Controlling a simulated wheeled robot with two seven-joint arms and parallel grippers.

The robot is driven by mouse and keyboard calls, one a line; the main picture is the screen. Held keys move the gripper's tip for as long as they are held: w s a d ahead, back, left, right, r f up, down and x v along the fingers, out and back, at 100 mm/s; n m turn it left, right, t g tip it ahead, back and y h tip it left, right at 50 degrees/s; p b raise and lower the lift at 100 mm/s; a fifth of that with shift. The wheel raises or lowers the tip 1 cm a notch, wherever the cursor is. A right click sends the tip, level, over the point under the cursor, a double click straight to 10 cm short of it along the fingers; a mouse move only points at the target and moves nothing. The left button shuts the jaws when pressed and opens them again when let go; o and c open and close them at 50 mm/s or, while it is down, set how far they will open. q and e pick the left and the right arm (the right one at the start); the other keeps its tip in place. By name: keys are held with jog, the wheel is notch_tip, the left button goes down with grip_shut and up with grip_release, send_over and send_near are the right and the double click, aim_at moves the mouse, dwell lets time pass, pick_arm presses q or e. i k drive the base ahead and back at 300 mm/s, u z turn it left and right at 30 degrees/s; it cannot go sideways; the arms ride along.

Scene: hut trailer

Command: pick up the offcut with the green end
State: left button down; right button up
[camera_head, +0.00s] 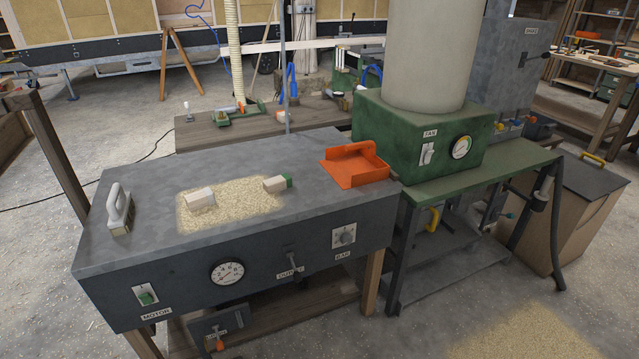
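The offcut with the green end (277,184) is a small pale wood block. It lies at the right edge of a patch of sawdust (235,212) on top of the grey machine table (310,213), its green end facing right. A second, larger pale offcut (200,198) without visible green lies on the left part of the sawdust. Neither of my grippers shows in the head view.
The front panel carries a gauge (227,272) and switches. The tabletop between brush and sawdust is clear.

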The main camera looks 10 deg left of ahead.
aim_at(277, 184)
jog(key=z, duration=0.5)
jog(key=i, duration=1.5)
jog(key=u, duration=2.6)
